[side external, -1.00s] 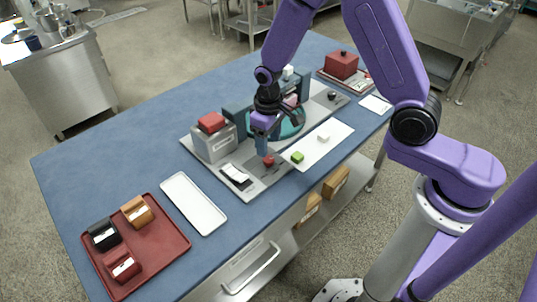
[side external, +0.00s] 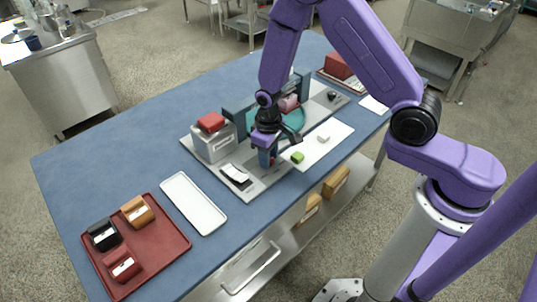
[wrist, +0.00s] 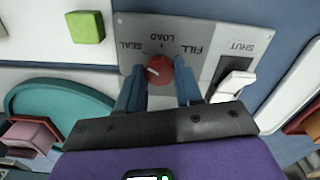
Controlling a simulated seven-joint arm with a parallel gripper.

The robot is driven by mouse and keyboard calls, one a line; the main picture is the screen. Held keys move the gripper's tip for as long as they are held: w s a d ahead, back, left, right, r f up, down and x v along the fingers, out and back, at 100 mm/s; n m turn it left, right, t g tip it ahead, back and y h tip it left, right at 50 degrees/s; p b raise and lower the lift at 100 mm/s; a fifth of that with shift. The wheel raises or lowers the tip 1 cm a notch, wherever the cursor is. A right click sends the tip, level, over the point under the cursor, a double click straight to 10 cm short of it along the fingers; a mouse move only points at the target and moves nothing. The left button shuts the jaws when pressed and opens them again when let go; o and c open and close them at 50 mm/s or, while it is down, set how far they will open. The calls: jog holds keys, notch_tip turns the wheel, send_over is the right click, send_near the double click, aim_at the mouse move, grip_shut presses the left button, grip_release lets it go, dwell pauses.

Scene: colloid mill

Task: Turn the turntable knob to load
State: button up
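The red turntable knob (wrist: 161,68) sits on a grey panel with the labels SEAL, LOAD and FILL, upside down in the wrist view. A pale mark on the knob points to the picture's left, toward the SEAL side. My gripper (wrist: 160,83) is open, with one blue finger on each side of the knob. A small gap seems to show on both sides; contact is not clear. In the side view my gripper (side external: 267,156) is low over the panel and hides most of the knob. The teal turntable (side external: 293,121) is just behind it.
A white SHUT switch (wrist: 235,80) is close beside the right finger in the wrist view. A green block (side external: 298,157) lies on a white tray (side external: 331,144). A grey box with a red top (side external: 211,123) stands left of my gripper. An empty white tray (side external: 193,203) lies further left.

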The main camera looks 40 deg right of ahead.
jog(key=shift+c, duration=1)
jog(key=shift+m, duration=0.3)
jog(key=m, duration=1.1)
jog(key=o, duration=1)
jog(key=shift+o, duration=0.2)
